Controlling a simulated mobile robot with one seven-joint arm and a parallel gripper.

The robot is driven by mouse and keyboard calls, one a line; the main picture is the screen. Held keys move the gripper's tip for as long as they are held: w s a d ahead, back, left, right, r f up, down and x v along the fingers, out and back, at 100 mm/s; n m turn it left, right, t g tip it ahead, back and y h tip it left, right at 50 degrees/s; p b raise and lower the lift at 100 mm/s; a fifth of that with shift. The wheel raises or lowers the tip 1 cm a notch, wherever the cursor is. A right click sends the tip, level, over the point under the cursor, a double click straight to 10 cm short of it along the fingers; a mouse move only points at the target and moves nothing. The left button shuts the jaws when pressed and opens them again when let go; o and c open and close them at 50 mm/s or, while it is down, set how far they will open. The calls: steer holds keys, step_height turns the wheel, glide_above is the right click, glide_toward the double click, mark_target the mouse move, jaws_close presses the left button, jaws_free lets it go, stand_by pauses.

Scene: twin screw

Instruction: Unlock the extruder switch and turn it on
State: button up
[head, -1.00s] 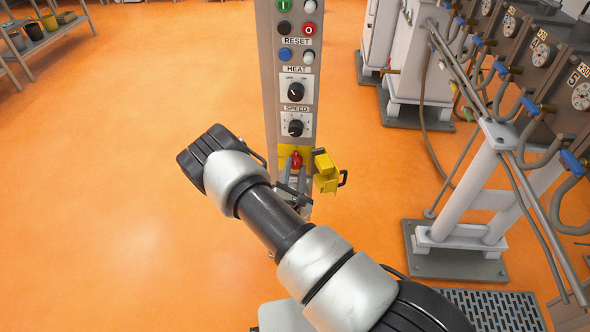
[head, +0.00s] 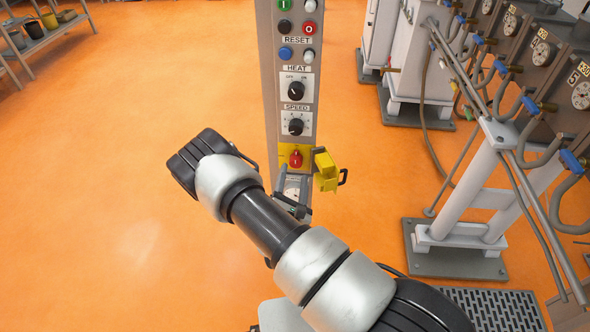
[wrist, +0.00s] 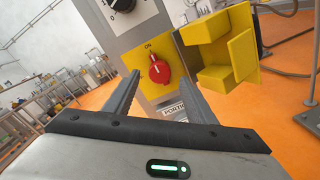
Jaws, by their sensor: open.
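The red switch knob (head: 296,159) sits on a yellow plate low on the grey control column. In the wrist view the red knob (wrist: 159,71) lies beyond and between my fingertips, with the word ON above it. Its ridge looks roughly upright, towards ON. The yellow cover (head: 326,171) is swung open to the right of the knob; it also shows in the wrist view (wrist: 240,62). My gripper (head: 291,192) is open and empty, just below the knob in the head view. The fingers seem apart from the knob, though the exact gap is hard to tell.
Above the switch, the column carries a speed dial (head: 296,123), a heat dial (head: 296,90) and several buttons. Machines with pipes and hoses (head: 480,170) stand on the right. Orange floor (head: 100,180) to the left is clear.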

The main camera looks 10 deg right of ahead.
steer(key=v, duration=1.3)
steer(key=shift+s, duration=0.25)
steer(key=shift+a, duration=0.1)
